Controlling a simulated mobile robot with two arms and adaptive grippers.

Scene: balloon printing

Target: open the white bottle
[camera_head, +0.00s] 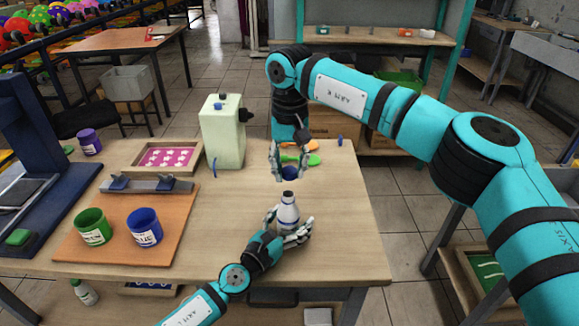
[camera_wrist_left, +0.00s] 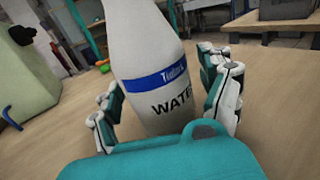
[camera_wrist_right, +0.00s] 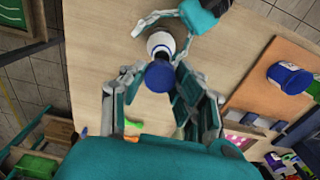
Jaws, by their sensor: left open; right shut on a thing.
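The white bottle (camera_head: 288,214) stands upright near the front edge of the table, with a blue band and "WATER" lettering in the left wrist view (camera_wrist_left: 150,62). Its top looks dark and open, and no blue cap sits on it. My left gripper (camera_head: 285,228) is around the lower bottle with its fingers on both sides, open. My right gripper (camera_head: 290,165) is shut on a blue cap (camera_head: 290,173), held above and behind the bottle and apart from it. In the right wrist view the blue cap (camera_wrist_right: 159,76) is between the fingers beside the bottle's mouth (camera_wrist_right: 160,43).
A pale green canister (camera_head: 223,135) stands behind and left. Green (camera_head: 92,227) and blue (camera_head: 144,227) paint cans stand on an orange board (camera_head: 115,250). Orange and green flat pieces (camera_head: 305,158) lie behind my right gripper.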

